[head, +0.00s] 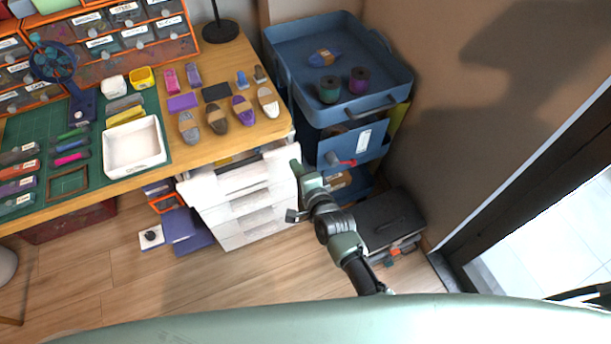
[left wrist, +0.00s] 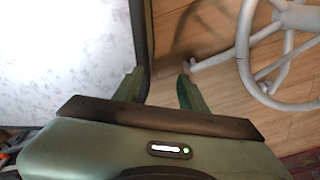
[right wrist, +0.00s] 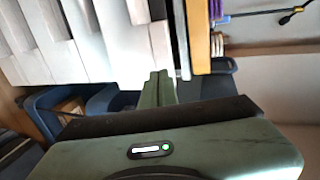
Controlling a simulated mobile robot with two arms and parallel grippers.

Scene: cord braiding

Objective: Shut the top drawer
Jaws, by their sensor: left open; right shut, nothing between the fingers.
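The white drawer unit (head: 240,222) stands under the right end of the wooden table. Its top drawer (head: 245,178) sticks out past the table edge, and a few contents show in the gap behind its front. My right gripper (head: 296,168) is shut and empty at the right end of the top drawer's front. In the right wrist view the shut fingers (right wrist: 158,78) are close to the white drawer fronts (right wrist: 85,35); I cannot tell if they touch. My left gripper (left wrist: 160,80) is open and empty above the floor, away from the drawers; the head view does not show it.
A blue cart (head: 340,100) with spools in its top tray stands right of the drawers. A dark box (head: 392,220) sits on the floor beside it. Wooden table (head: 225,145) holds shoe-shaped items and a white tray (head: 134,147).

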